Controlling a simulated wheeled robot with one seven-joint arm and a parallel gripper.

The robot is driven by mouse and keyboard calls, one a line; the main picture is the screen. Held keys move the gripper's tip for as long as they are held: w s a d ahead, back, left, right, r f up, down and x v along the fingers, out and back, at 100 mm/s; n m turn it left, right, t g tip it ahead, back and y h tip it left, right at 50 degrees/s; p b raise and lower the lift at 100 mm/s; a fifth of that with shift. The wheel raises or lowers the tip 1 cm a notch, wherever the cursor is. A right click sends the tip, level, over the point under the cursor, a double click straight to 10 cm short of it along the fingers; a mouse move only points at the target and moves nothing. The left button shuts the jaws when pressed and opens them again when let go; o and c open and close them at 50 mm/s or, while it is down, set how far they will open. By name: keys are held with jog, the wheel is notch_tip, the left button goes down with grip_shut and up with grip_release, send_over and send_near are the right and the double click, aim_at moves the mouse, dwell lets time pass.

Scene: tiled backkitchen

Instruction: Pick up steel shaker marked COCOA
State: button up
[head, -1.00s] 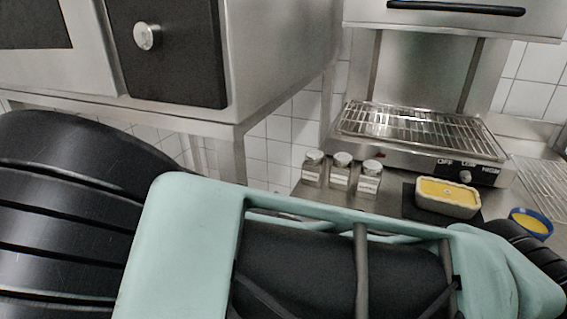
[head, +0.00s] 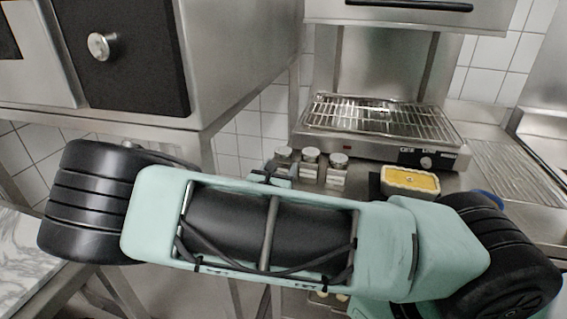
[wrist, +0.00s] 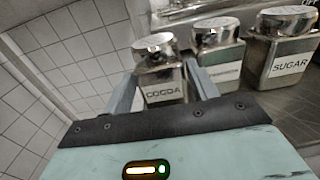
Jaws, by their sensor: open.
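The steel shaker marked COCOA (wrist: 161,72) stands upright in the wrist view, at the left end of a row of three shakers. Its domed metal lid and its label face me. My gripper (wrist: 160,80) is open, with one finger on each side of the COCOA shaker's body. I cannot tell whether either finger touches it. In the head view the COCOA shaker (head: 283,153) is the leftmost, its lower part hidden by my gripper (head: 270,174).
A middle shaker (wrist: 219,55), its label too blurred to read, stands close to my right finger. The SUGAR shaker (wrist: 285,50) is further right. A grill with a wire rack (head: 375,115) stands behind. A dish of yellow food (head: 411,181) is to the right.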

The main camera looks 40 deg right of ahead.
jog(key=shift+x, duration=0.95)
jog(key=c, duration=0.7)
